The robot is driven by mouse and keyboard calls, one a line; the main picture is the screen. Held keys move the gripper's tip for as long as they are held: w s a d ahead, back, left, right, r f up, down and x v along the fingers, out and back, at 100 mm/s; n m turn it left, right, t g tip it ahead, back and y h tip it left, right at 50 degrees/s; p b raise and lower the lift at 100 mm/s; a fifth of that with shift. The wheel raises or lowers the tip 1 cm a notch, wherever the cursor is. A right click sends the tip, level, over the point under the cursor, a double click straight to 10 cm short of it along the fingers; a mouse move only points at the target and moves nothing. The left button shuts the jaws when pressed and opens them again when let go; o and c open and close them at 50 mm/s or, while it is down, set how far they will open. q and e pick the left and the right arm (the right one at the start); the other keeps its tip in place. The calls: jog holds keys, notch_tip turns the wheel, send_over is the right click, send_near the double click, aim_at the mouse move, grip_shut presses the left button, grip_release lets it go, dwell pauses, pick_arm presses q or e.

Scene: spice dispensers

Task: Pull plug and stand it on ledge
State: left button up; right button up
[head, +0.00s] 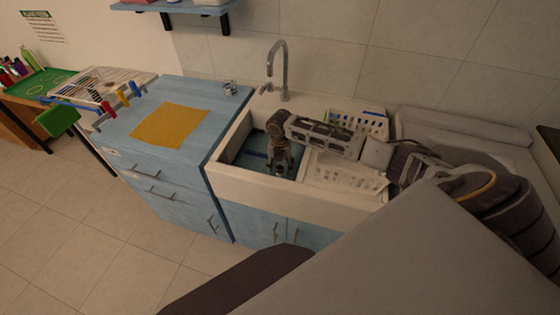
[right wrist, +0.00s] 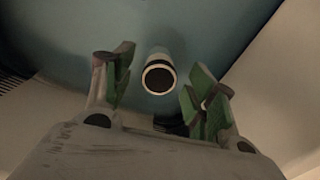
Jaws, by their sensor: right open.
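The plug (right wrist: 158,76) shows in the right wrist view as an upright round post with a pale ring around a dark top. It stands in the blue water of the sink basin. My right gripper (right wrist: 158,95) is open, with a green-padded finger on each side of the post and a gap on both sides. In the head view my right gripper (head: 281,168) reaches down into the white sink (head: 250,185); it largely hides the plug there. The sink's pale back ledge (head: 262,101) lies by the tap. My left gripper is out of view.
A tall tap (head: 284,68) rises behind the basin. White baskets (head: 345,176) sit at the sink's right side, below my right arm. A blue counter (head: 180,92) with a yellow cloth (head: 169,125) and a small metal item (head: 230,88) is to the left.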

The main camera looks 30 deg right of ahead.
jog(key=shift+f, duration=1.15)
jog(key=shift+c, duration=0.4)
jog(key=shift+r, duration=0.1)
jog(key=c, duration=1)
